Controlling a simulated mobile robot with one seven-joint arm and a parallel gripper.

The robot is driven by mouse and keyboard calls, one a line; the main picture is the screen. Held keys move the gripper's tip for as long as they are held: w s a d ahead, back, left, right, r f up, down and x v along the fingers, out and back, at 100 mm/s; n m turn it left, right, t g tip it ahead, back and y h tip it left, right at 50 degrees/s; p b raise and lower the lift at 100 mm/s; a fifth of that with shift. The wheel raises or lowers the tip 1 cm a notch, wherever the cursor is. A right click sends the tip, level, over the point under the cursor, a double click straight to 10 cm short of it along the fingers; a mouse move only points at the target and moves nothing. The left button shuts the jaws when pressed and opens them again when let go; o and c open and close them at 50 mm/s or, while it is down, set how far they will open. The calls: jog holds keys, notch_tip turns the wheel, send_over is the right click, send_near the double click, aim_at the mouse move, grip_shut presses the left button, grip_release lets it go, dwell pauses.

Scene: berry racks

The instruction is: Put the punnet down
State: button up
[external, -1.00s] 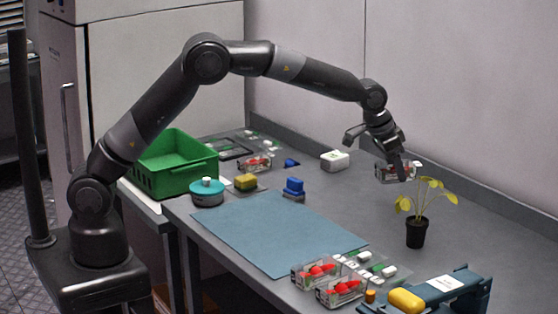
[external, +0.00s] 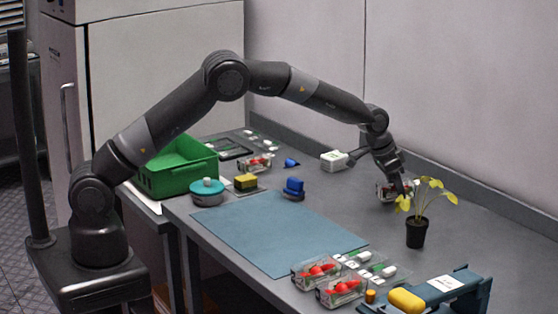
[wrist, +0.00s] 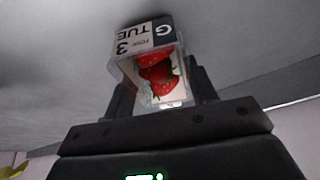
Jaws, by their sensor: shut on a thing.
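The punnet (wrist: 158,68) is a clear box with red strawberries and a label reading "TUE", "3" and "G". In the wrist view it sits between the two fingers of my gripper (wrist: 160,92), which is shut on it. In the external view the punnet (external: 384,190) is low over the grey table at the back right, partly hidden by my gripper (external: 393,188). I cannot tell whether its base touches the table.
A potted plant (external: 416,233) stands close in front of my gripper, its leaves near the fingers. A white box (external: 333,160) lies to the left. A blue mat (external: 265,230) is bare. Two more punnets (external: 316,270) stand at the front beside a blue stand (external: 470,290).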

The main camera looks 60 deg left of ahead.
jog(key=shift+f, duration=0.15)
jog(key=o, duration=1)
